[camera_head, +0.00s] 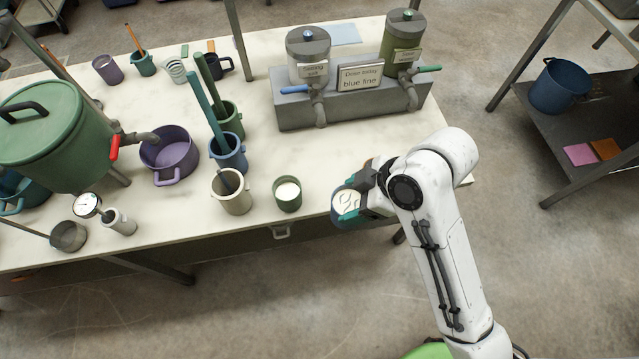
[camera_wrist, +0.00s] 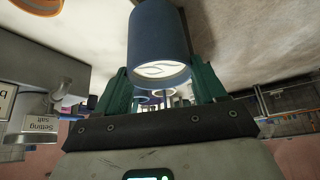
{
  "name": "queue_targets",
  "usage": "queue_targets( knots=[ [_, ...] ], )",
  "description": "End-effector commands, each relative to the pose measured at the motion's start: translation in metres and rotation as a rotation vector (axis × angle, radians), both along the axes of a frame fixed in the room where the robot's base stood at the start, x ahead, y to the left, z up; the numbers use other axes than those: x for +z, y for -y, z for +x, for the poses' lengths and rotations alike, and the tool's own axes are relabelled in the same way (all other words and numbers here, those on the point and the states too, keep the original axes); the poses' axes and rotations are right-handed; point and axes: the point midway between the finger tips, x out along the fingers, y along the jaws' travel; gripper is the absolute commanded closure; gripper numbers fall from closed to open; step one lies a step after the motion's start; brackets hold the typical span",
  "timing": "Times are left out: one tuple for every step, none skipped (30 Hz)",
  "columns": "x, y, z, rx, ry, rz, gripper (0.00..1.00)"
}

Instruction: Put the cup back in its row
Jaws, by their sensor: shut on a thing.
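My gripper (camera_head: 365,196) is shut on a blue cup (camera_head: 339,219), at the table's front edge in the head view. The cup's mouth shows a white surface with a leaf-like pattern. In the wrist view the blue cup (camera_wrist: 158,35) sits between the green fingers of my gripper (camera_wrist: 162,88). I cannot tell whether its base touches anything. A green cup (camera_head: 288,201) with white content stands left of it, beside a cream pot (camera_head: 231,199). At the back left stand a purple cup (camera_head: 107,71), a teal cup (camera_head: 143,66), a pale ribbed cup (camera_head: 174,71) and a dark mug (camera_head: 219,67).
A grey dispenser stand (camera_head: 290,113) with two canisters and a "blue line" sign (camera_head: 360,77) stands at the back right. A purple pot (camera_head: 169,152) and a large green vessel (camera_head: 55,140) are at the left. The table (camera_head: 300,155) is bare before the dispenser.

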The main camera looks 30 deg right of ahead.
Motion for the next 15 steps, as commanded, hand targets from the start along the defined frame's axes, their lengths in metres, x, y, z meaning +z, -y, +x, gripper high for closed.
queue_targets(
  knots=[
    [-0.002,0.0,0.013,0.0,0.002,0.001,0.98],
    [-0.006,0.001,0.02,0.0,0.0,0.0,0.98],
    [-0.009,0.001,0.029,0.0,0.001,0.0,0.98],
    [-0.013,0.002,0.036,-0.001,0.001,0.001,0.98],
    [-0.015,0.002,0.042,-0.001,0.001,0.001,0.98],
    [-0.019,0.002,0.051,0.0,0.001,0.0,0.98],
    [-0.022,0.003,0.058,0.0,0.002,0.001,0.98],
    [-0.029,0.003,0.062,0.0,-0.002,0.001,0.98],
    [-0.038,0.003,0.067,0.0,-0.002,0.001,0.98],
    [-0.043,0.003,0.071,0.0,-0.002,0.001,0.98],
    [-0.048,0.003,0.075,0.0,-0.002,0.001,0.98],
    [-0.054,0.004,0.081,0.0,-0.001,0.001,0.98],
    [-0.058,0.004,0.085,0.0,-0.001,0.001,0.98],
    [-0.062,0.004,0.088,0.0,0.0,0.0,0.98],
    [-0.067,0.004,0.091,0.0,0.0,0.0,0.98]
  ],
)
